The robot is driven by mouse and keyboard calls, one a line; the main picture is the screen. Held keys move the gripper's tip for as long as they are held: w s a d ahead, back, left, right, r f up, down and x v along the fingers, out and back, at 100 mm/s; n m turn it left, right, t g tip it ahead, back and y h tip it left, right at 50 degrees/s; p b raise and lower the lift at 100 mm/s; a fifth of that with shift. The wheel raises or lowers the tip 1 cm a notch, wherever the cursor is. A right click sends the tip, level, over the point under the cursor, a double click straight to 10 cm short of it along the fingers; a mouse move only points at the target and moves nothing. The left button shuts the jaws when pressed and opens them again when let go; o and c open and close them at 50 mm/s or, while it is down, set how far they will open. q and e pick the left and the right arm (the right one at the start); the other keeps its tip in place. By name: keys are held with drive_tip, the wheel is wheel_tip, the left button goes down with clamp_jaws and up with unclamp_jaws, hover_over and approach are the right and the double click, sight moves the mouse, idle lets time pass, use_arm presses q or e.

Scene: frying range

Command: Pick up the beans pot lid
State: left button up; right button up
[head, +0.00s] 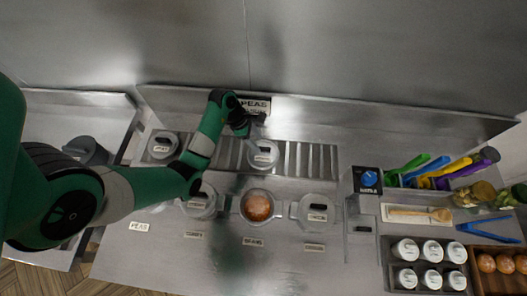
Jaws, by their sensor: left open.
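The open pot (257,207) behind the BEANS label (253,241) holds orange-brown food and has no lid on it. A round pale lid (264,160) with a dark handle lies on the slatted rack directly behind that pot; it looks like the beans pot lid, but its label is too small to read. My left gripper (252,124) is open and empty, just behind and slightly left of this lid, apart from it in the picture. Its height above the rack is hard to tell. My right gripper is not in view.
Lidded pots stand left (199,203) and right (317,213) of the open pot. Another lid (162,146) is at the far left. White shakers (432,251) and colourful-handled utensils (438,172) are at the right.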

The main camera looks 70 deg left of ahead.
sight(263, 148)
use_arm(q)
drive_tip(key=x, duration=0.5)
drive_tip(key=shift+w+f+b, duration=0.1)
drive_tip(key=shift+b, duration=0.3)
drive_tip(key=shift+c, duration=0.3)
clamp_jaws()
